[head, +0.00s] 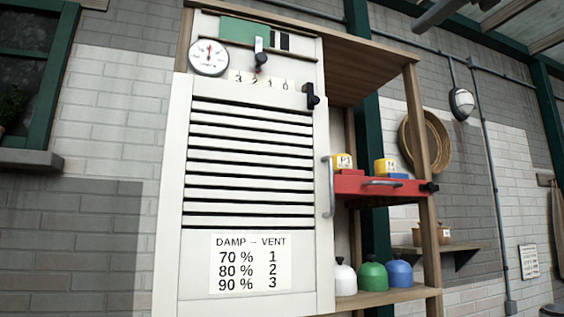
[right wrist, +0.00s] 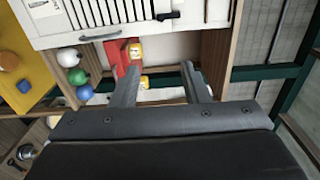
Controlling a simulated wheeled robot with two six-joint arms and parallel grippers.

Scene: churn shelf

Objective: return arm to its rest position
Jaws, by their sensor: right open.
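My right gripper (right wrist: 160,58) shows in the right wrist view, with its two fingers spread apart and nothing between them. Beyond the fingers are the red drawer (right wrist: 118,62) and yellow-and-white pots (right wrist: 135,50); I cannot tell the exact distance to them. The head view shows neither gripper. There, the red drawer (head: 368,185) sits in the wooden shelf beside the white louvred cabinet door (head: 250,215). My left gripper is in no view.
A dial gauge (head: 209,57) and a slider lever (head: 260,55) over a numbered scale top the cabinet. White (head: 345,280), green (head: 372,277) and blue (head: 399,274) rounded containers stand on the lower shelf. A basket (head: 425,142) hangs on the wall at right.

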